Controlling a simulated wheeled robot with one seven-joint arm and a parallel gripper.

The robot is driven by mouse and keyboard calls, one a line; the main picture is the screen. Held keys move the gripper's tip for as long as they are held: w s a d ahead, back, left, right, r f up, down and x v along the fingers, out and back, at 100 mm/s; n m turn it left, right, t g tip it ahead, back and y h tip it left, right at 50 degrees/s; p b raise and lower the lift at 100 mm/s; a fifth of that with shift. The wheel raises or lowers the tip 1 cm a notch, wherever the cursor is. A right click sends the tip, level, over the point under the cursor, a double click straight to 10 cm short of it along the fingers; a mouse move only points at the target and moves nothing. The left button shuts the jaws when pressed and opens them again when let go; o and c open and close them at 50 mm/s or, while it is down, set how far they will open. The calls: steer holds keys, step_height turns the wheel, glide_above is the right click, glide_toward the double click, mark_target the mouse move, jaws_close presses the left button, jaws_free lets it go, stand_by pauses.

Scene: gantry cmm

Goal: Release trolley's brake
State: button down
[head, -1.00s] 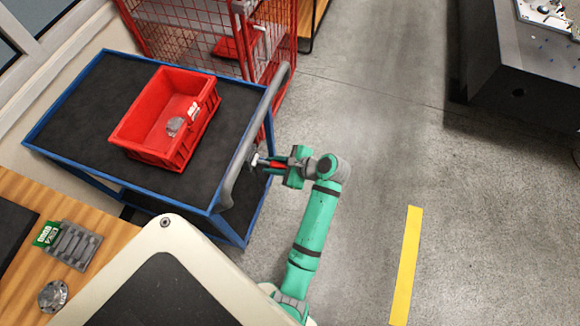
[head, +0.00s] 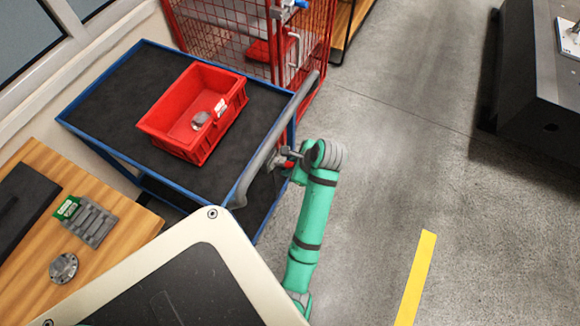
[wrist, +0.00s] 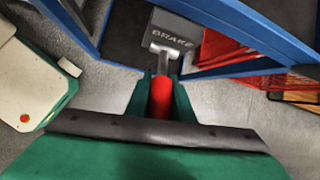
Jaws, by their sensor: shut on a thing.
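The trolley (head: 100,84) has a blue frame, a dark mat top and a grey push bar (head: 262,150) at its right end. Its brake is a dark grey block marked BRAKE (wrist: 172,33) in the wrist view. A metal stem (wrist: 160,50) leads from the block to a red grip (wrist: 160,98). My gripper (wrist: 160,92) is shut on this red brake lever, one green finger on each side of it. In the head view my gripper (head: 288,162) is beside the push bar, and the lever is mostly hidden.
A red bin (head: 165,130) with a round metal part (head: 201,119) sits on the trolley. A red wire cage (head: 225,35) stands behind. A wooden bench (head: 120,232) is at the left. Open floor with a yellow strip (head: 415,280) lies at the right.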

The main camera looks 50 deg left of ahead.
steer(key=shift+r, duration=0.1)
steer(key=c, duration=1.5)
jaws_free()
steer(key=shift+c, duration=0.2)
steer(key=shift+v, duration=3.6)
steer(key=shift+w+d+r, duration=0.1)
steer(key=shift+w+r, duration=0.1)
steer(key=shift+r, duration=0.4)
steer(key=shift+d+r, duration=0.4)
steer(key=shift+d, duration=0.1)
steer(key=shift+v, duration=1.2)
steer(key=shift+s, duration=0.15)
